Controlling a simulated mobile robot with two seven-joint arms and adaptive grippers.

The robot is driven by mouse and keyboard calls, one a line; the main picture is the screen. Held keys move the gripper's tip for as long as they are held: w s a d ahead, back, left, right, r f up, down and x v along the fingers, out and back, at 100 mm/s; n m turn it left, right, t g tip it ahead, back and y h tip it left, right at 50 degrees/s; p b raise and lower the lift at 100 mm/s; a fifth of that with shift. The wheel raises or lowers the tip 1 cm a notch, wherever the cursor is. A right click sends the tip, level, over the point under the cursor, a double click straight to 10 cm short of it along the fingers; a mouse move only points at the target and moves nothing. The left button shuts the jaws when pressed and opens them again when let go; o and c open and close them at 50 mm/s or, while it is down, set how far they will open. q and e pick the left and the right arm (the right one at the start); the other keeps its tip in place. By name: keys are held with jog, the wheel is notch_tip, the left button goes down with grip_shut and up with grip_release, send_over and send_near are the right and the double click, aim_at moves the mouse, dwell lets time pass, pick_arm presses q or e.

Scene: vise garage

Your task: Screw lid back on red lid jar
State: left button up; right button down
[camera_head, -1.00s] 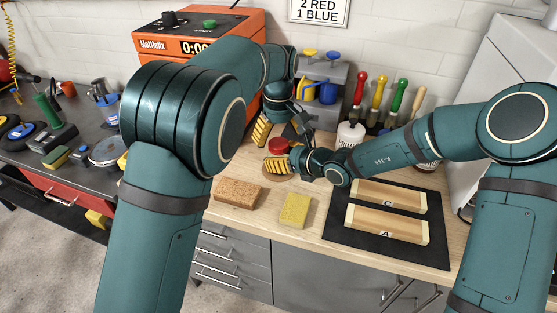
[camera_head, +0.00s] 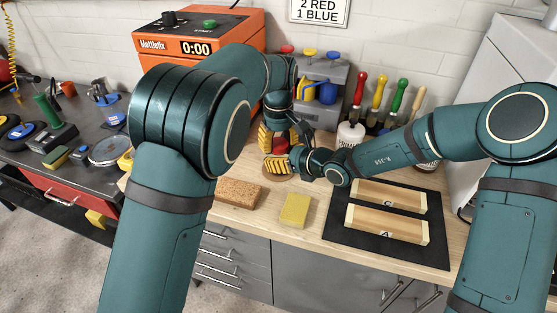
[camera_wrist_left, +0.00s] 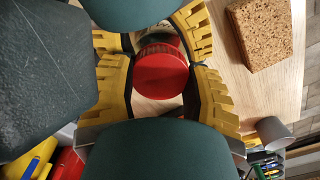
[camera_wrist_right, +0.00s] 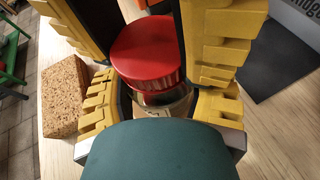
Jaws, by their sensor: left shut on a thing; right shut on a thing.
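The red lid (camera_head: 281,145) sits on top of the jar, whose glass shows below it in the right wrist view (camera_wrist_right: 160,98). I cannot tell how tightly it is seated. My left gripper (camera_head: 279,137) comes down from above and is shut on the red lid; its yellow fingers flank the lid in the left wrist view (camera_wrist_left: 161,78). My right gripper (camera_head: 277,166) comes in from the right and is shut on the jar body below the lid. The fingers hide most of the jar.
A brown sponge (camera_head: 239,193) and a yellow sponge (camera_head: 295,209) lie in front on the wooden bench. A black mat (camera_head: 379,243) with two wooden blocks lies to the right. Behind stand an orange machine (camera_head: 220,30), a grey rack (camera_head: 325,75) and screwdrivers (camera_head: 378,95).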

pick_arm(q)
jog(key=m, duration=0.7)
jog(key=shift+m, duration=0.3)
jog(key=o, duration=1.3)
jog(key=shift+d, duration=0.1)
jog(key=shift+s+d, duration=0.1)
jog(key=shift+r, duration=0.1)
pick_arm(e)
jog(key=shift+a, duration=0.1)
